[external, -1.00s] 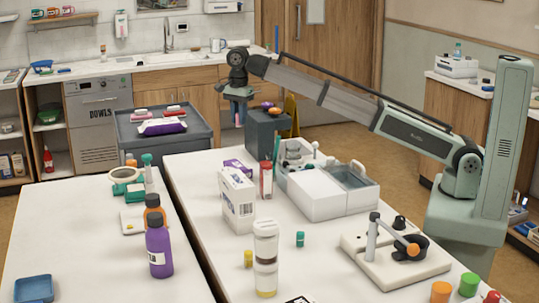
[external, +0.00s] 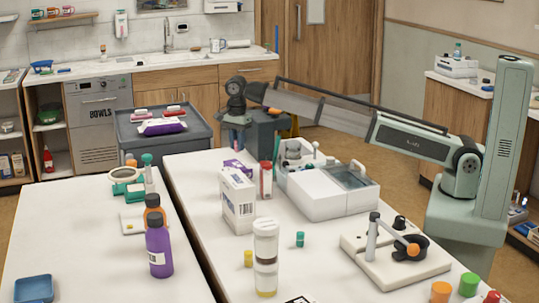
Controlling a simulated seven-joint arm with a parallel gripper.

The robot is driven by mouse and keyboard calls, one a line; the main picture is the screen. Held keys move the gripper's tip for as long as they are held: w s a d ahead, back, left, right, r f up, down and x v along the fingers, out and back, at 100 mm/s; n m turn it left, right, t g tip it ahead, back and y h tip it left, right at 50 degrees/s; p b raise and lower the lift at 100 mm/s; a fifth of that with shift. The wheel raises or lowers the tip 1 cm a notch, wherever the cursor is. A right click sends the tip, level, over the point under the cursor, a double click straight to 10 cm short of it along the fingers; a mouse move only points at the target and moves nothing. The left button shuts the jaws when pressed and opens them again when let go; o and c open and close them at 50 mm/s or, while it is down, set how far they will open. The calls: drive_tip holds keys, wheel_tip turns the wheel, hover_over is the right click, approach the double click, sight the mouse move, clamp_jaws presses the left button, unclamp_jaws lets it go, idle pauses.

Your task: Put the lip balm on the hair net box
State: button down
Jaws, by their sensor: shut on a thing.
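My gripper (external: 236,143) is at the far end of the near right table, pointing down, low above a small purple-and-white box (external: 237,168). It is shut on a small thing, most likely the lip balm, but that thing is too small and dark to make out. The purple box lies at the table's far left edge, partly behind a white carton (external: 238,203) with a barcode. I cannot read a label on either, so which is the hair net box is unclear; the purple one is closest under my gripper. I cannot tell whether anything touches it.
A red-capped tube (external: 266,180) and a white machine (external: 335,190) stand right of the carton. A clear jar (external: 265,260), a yellow vial (external: 248,258) and a teal vial (external: 300,239) stand nearer. A grey cart (external: 150,135) is behind left. A gap separates the two tables.

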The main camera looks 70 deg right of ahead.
drive_tip(key=shift+f, duration=2.25)
drive_tip(key=shift+f, duration=0.1)
drive_tip(key=c, duration=1)
unclamp_jaws()
wheel_tip(320, 180, up, 12)
drive_tip(key=shift+r, duration=0.15)
